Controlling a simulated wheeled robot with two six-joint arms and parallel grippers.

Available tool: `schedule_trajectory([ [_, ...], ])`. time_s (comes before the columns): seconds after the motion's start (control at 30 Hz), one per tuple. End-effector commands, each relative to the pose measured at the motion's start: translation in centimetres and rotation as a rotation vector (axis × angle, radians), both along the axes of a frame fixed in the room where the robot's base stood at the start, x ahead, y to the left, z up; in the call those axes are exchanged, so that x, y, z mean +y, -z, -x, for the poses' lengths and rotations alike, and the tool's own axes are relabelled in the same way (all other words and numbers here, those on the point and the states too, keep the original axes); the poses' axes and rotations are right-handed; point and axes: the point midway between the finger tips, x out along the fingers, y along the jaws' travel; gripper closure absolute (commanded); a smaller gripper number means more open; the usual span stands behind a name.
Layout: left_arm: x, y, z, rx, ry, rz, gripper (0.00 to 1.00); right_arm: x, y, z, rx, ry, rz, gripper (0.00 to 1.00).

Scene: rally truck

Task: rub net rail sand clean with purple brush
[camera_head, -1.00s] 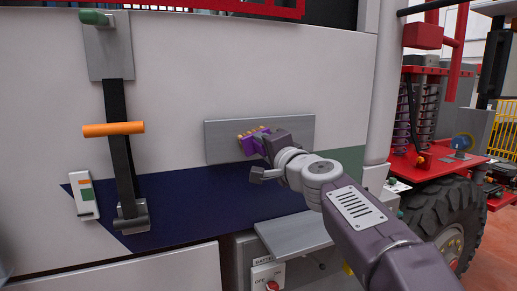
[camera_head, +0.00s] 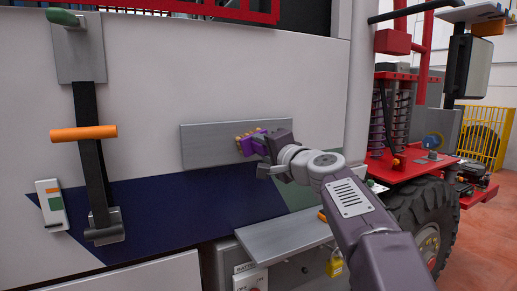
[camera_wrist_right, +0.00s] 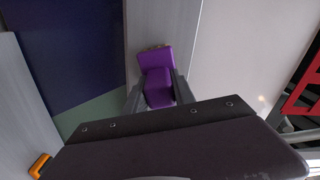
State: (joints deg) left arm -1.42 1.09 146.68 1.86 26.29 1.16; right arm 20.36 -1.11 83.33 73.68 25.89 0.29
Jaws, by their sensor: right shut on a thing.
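The purple brush (camera_head: 252,144) is held in my right gripper (camera_head: 267,148), its tan bristle tufts at the upper left. It is at the grey plate (camera_head: 210,148) on the truck's white side, right of the plate's middle. I take this plate to be the net rail. In the right wrist view the purple brush (camera_wrist_right: 157,72) sits between both fingers, in front of the grey surface. I cannot tell whether the bristles touch it. I can make out no sand; the brush and gripper cover part of the plate. My left gripper is not in view.
A big tyre (camera_head: 425,220) is at the right.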

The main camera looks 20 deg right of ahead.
Motion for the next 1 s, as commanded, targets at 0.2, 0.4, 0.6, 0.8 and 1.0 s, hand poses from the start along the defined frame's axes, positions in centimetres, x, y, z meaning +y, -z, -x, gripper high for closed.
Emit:
schedule_trajectory([
  [0.2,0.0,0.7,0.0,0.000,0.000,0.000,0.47,-2.4,0.1,-0.1,-0.002,0.005,0.001,1.00],
  [0.4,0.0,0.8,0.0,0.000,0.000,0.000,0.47,-3.3,0.0,-0.2,-0.002,0.002,0.001,1.00],
  [0.6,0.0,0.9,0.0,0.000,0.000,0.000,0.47,-4.2,0.1,-0.2,-0.001,0.004,0.000,1.00],
  [0.8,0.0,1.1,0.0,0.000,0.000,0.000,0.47,-6.3,0.0,-0.3,-0.001,0.004,-0.001,1.00],
  [1.0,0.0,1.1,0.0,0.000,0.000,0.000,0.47,-6.9,0.0,-0.3,-0.001,0.001,0.000,1.00],
])
